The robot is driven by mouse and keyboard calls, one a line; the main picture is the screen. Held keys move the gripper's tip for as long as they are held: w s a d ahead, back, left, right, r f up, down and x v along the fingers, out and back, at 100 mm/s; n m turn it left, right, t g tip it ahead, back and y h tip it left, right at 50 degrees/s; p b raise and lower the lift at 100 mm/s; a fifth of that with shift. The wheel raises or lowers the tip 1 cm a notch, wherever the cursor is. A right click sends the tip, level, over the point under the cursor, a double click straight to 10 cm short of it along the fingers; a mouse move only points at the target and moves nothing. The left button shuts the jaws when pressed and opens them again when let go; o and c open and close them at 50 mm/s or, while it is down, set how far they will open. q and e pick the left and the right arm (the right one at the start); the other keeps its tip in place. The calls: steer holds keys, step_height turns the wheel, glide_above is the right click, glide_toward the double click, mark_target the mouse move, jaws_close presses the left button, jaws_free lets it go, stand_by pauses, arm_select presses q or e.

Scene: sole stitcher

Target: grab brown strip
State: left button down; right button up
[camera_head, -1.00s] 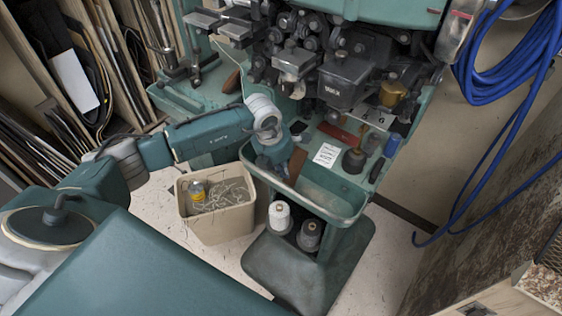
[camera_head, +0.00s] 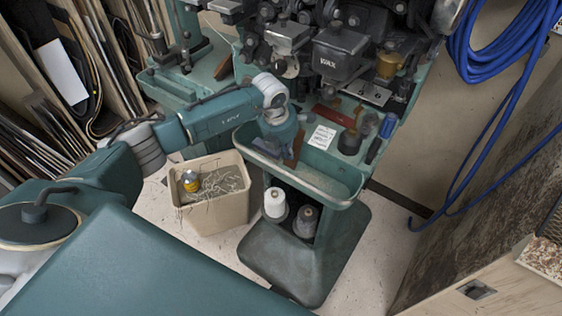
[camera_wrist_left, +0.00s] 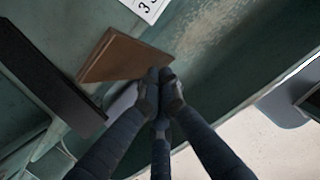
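The brown strip (camera_wrist_left: 125,58) is a flat brown piece with straight edges. It lies tilted in the green tray under the machine, near a white card. In the head view the strip (camera_head: 295,147) shows partly, beside my left gripper (camera_head: 284,146). In the left wrist view the fingertips of my left gripper (camera_wrist_left: 160,78) are drawn close together and overlap the strip's lower right end. I cannot tell whether the strip is between them. My right gripper is not in view.
The tray (camera_head: 335,185) belongs to a green stitching machine with dark parts above. The white card (camera_head: 322,137), a dark knob (camera_head: 350,141) and a reddish bar (camera_head: 335,115) are close by. A beige bin (camera_head: 210,213) and thread cones (camera_head: 275,204) stand below. Blue hose (camera_head: 490,50) hangs right.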

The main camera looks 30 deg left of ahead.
arm_select(q)
steer(key=shift+w+d+f, duration=0.1)
steer(key=shift+w+d, duration=0.25)
steer(key=shift+w, duration=0.05)
steer(key=shift+w+f, duration=0.15)
steer(key=shift+w, duration=0.1)
steer(key=shift+w+d+f, duration=0.1)
steer(key=shift+w+f, duration=0.1)
steer(key=shift+s+r, duration=0.1)
steer(key=shift+r, duration=0.15)
steer(key=v, duration=0.7)
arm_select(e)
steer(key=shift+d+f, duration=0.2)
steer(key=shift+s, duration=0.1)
